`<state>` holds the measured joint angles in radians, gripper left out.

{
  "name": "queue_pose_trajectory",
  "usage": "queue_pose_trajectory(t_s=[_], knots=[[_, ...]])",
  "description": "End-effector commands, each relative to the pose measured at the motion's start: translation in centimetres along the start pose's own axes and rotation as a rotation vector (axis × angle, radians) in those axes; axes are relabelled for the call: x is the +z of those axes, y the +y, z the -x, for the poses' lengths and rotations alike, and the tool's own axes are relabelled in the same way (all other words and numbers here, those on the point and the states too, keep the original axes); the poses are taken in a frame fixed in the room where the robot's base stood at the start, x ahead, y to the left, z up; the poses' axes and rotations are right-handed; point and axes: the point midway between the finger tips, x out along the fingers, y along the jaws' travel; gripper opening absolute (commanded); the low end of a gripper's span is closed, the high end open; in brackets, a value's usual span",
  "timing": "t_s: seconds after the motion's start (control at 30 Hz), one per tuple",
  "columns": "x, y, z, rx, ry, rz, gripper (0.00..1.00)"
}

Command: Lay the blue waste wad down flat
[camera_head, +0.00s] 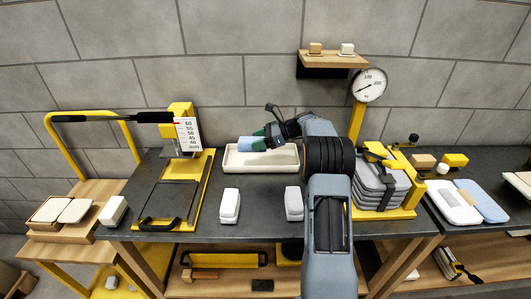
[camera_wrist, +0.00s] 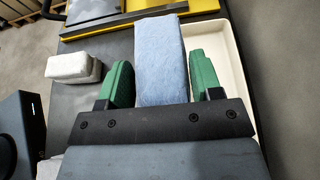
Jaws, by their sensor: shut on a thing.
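The blue waste wad (camera_head: 252,143) is a pale blue, cloth-like block. My gripper (camera_head: 268,137) is shut on it, above or just inside the cream tray (camera_head: 236,166) on the dark bench; I cannot tell whether the wad touches the tray floor. In the wrist view the wad (camera_wrist: 160,55) stretches away from the jaws of my gripper (camera_wrist: 162,75), with a green finger on each side. The tray (camera_wrist: 222,30) shows there along its right side. The part of the wad nearest the palm is hidden.
White blocks (camera_head: 230,205) and (camera_head: 294,203) stand in front of the tray. A yellow press with a scale (camera_head: 187,135) is left of it. Grey stacked pads (camera_head: 376,185) are on the right. A small wooden shelf (camera_head: 333,60) hangs above, beside a dial gauge (camera_head: 369,85).

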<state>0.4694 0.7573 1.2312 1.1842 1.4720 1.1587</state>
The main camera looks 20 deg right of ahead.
Motion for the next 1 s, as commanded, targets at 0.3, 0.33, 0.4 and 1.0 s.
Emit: queue_pose_trajectory(t_s=[0.3,0.33,0.4,1.0], knots=[[-5.2,-3.7,0.2,0.003,0.000,0.001,0.30],[-5.5,-3.9,0.2,0.004,0.000,0.000,0.30],[-5.9,-4.1,0.2,0.004,0.000,0.001,0.30],[-9.7,-4.8,-1.0,0.004,0.000,0.002,0.30]])
